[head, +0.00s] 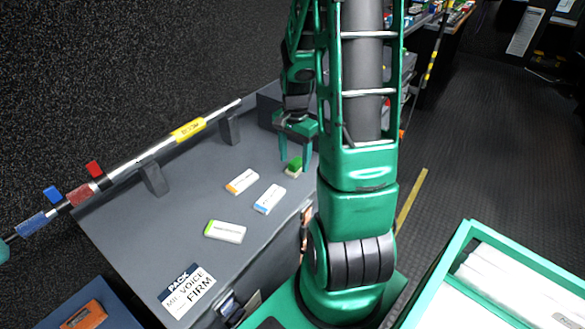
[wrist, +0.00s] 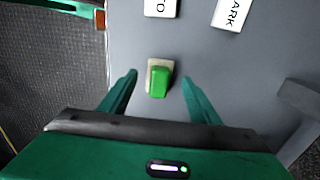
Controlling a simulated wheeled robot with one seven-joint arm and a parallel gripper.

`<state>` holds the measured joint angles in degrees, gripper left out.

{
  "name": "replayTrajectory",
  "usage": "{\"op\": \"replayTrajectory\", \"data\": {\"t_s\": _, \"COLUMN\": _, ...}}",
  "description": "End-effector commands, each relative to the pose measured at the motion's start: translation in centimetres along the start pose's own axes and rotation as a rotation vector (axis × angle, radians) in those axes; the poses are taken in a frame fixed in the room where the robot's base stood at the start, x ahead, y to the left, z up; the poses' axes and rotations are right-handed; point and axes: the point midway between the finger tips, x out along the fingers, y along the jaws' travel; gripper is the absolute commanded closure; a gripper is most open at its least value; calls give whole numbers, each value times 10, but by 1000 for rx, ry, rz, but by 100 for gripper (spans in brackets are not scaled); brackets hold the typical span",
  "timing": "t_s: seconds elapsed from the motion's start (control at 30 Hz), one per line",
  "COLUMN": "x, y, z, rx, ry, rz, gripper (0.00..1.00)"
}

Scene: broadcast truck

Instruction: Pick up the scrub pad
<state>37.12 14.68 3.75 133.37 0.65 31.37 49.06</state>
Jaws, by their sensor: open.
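The small green block with a beige base, which looks like the scrub pad (head: 294,167), lies on the grey case top near its right edge. In the wrist view the pad (wrist: 159,80) shows green above and beige at its edges, between my two fingers but apart from both. My gripper (head: 294,158) is open and above the pad in the head view. In the wrist view my gripper (wrist: 158,84) has a finger on each side of the pad, with nothing held. The exact height gap is hard to tell.
White labelled packs, one with an orange end (head: 242,182), one blue (head: 269,199) and one green (head: 225,231), lie nearby on the case (head: 150,235). A striped pole (head: 160,147) rests on brackets behind. A green-rimmed bin (head: 432,285) stands at right.

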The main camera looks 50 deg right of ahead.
Motion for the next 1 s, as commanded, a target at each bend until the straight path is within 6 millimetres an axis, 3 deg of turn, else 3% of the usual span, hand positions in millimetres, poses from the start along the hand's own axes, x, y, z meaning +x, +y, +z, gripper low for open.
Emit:
{"op": "replayTrajectory", "data": {"t_s": 0.17, "x": 18, "y": 1, "z": 0, "rx": 1, "ry": -1, "rz": 1, "gripper": 43}}
{"op": "replayTrajectory", "data": {"t_s": 0.43, "x": 21, "y": 0, "z": 0, "rx": 0, "ry": 0, "rz": 0, "gripper": 43}}
{"op": "replayTrajectory", "data": {"t_s": 0.47, "x": 21, "y": 0, "z": 0, "rx": 0, "ry": 0, "rz": 0, "gripper": 45}}
{"op": "replayTrajectory", "data": {"t_s": 0.63, "x": 21, "y": 0, "z": 0, "rx": 0, "ry": 0, "rz": 0, "gripper": 86}}
{"op": "replayTrajectory", "data": {"t_s": 1.0, "x": 18, "y": 0, "z": 0, "rx": 0, "ry": 1, "rz": -1, "gripper": 87}}
